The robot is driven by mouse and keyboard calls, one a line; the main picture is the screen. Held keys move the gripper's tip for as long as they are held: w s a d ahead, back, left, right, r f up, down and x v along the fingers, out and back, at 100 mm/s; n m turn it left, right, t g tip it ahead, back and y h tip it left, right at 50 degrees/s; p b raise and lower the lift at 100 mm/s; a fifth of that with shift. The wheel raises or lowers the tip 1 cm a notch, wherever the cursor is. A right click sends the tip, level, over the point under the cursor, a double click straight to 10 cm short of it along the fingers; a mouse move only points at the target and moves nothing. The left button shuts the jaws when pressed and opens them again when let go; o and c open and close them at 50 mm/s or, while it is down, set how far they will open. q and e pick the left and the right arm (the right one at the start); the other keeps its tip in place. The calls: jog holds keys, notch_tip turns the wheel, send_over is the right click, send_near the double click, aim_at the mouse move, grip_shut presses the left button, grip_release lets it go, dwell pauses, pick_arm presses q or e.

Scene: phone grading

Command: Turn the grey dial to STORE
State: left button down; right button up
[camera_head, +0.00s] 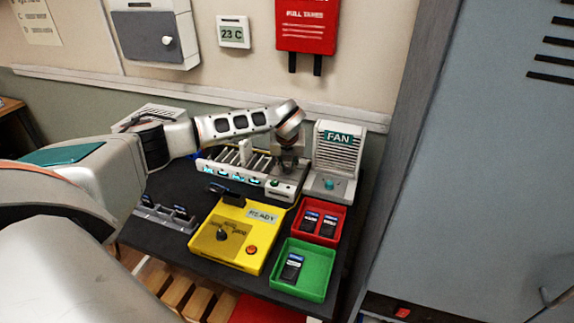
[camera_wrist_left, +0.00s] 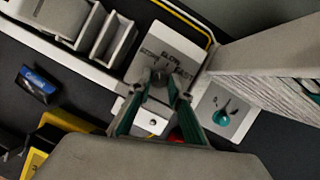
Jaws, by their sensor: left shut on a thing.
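The grey dial (camera_wrist_left: 158,80) stands on a light panel (camera_wrist_left: 176,45) at the end of the roller conveyor (camera_head: 232,166). The panel's lettering includes what looks like SLOW and FAST; a third label at the left is hard to read. My left gripper (camera_head: 289,162) reaches down over this panel, and in the wrist view its fingertips (camera_wrist_left: 160,92) are shut on the dial from both sides. In the head view the gripper hides the dial. I cannot tell exactly which label the dial points at. My right gripper is not in view.
A fan (camera_head: 337,150) with a teal knob (camera_wrist_left: 222,117) stands close at the right. In front are a yellow box (camera_head: 238,252) with a READY display, a red tray (camera_head: 337,236) and a green tray (camera_head: 314,289), both with phones. A phone rack (camera_head: 155,212) is at the left.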

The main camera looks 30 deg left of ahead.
pick_arm(q)
jog(key=shift+n, duration=0.5)
jog(key=shift+d, duration=0.1)
jog(key=c, duration=1.9)
grip_release()
jog(key=shift+v, duration=6)
jog(key=shift+w+d, duration=0.15)
jog(key=shift+w, duration=0.05)
